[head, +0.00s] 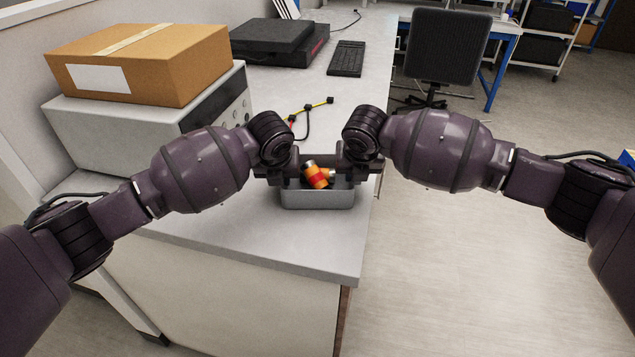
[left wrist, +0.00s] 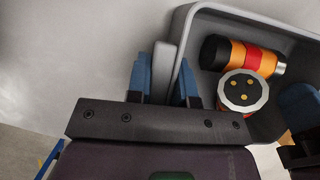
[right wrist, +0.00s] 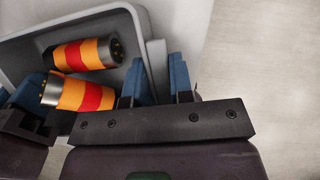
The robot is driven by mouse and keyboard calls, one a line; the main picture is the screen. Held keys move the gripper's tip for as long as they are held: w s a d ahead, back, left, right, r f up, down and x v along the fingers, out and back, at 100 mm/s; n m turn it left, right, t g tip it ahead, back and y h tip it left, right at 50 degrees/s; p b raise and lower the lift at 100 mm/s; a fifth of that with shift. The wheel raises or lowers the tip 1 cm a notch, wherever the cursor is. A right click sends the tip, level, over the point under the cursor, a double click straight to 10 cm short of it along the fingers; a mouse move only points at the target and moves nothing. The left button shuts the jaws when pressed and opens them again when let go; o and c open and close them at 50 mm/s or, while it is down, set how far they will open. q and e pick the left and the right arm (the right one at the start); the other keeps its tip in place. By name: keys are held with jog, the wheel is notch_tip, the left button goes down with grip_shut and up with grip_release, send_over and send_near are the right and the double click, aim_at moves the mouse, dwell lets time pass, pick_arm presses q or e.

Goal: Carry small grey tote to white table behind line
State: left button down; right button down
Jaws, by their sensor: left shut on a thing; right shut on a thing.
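The small grey tote (head: 318,198) is at the end of a white-topped table (head: 250,245), held between both my grippers; I cannot tell whether it rests on the top or hangs just above it. Orange and red cylinders (head: 317,175) lie inside it. My left gripper (left wrist: 165,85) is shut on the tote's wall at one end. My right gripper (right wrist: 160,80) is shut on the opposite end. In the left wrist view two cylinders show in the tote (left wrist: 190,18); the right wrist view shows the tote (right wrist: 145,20) with two as well.
A cardboard box (head: 140,62) sits on a grey machine (head: 150,125) at the left. A yellow and black cable (head: 308,110), a keyboard (head: 346,58) and a black device (head: 280,40) lie farther back. A black chair (head: 440,55) stands beyond. Open floor (head: 460,240) lies right of the table.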

pick_arm(q)
jog(key=shift+r, duration=0.15)
pick_arm(e)
jog(key=shift+r, duration=0.2)
